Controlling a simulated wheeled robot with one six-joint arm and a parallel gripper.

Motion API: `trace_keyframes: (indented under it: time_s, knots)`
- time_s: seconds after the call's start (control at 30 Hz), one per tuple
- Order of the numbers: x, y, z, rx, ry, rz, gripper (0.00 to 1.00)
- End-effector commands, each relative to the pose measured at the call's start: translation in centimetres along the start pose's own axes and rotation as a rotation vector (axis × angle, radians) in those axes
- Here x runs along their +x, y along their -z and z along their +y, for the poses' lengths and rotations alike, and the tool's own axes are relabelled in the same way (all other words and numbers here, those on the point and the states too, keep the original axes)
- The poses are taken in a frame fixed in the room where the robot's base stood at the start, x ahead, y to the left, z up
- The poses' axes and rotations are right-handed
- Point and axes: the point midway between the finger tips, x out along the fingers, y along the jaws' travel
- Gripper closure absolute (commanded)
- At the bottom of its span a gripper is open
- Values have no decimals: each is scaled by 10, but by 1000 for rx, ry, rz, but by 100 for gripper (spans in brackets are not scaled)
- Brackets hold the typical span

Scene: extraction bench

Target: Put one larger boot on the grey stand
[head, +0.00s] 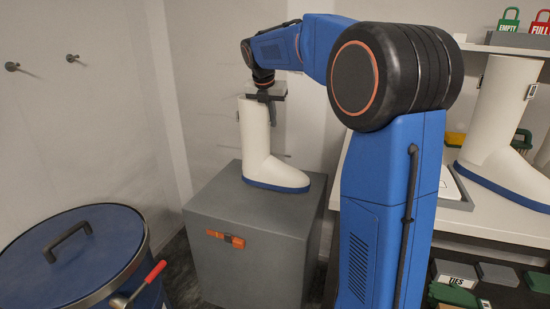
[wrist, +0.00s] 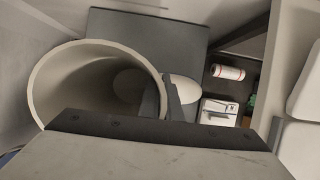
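A tall white boot (head: 257,142) with a blue sole stands upright on the grey stand (head: 248,240), toe pointing right. My gripper (head: 268,100) is right above its open top, at the right side of the shaft. In the wrist view the boot's round rim (wrist: 50,75) fills the left. One dark finger (wrist: 173,100) is beside the rim's right edge and seems to touch it. The other finger is hidden, so I cannot tell whether the grip is closed. Another white boot (head: 493,120) with a blue sole stands on the bench at right.
A blue lidded drum (head: 75,260) with a red-handled tool stands at lower left. The white bench (head: 465,225) has a shelf with green EMPTY (head: 509,22) and red FULL (head: 541,24) tags. Boxes sit below it. Wall pegs are at upper left.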

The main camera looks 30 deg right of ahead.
Motion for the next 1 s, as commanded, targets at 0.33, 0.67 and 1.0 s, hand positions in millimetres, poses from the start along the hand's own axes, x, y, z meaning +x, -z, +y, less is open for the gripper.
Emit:
trace_keyframes:
  time_s: [0.33, 0.67, 1.0]
  knots:
    - [34, 14, 0, 0, 0, -1, 100]
    - [62, 26, 0, -1, 0, 0, 100]
    - [68, 28, 0, 0, -1, -2, 100]
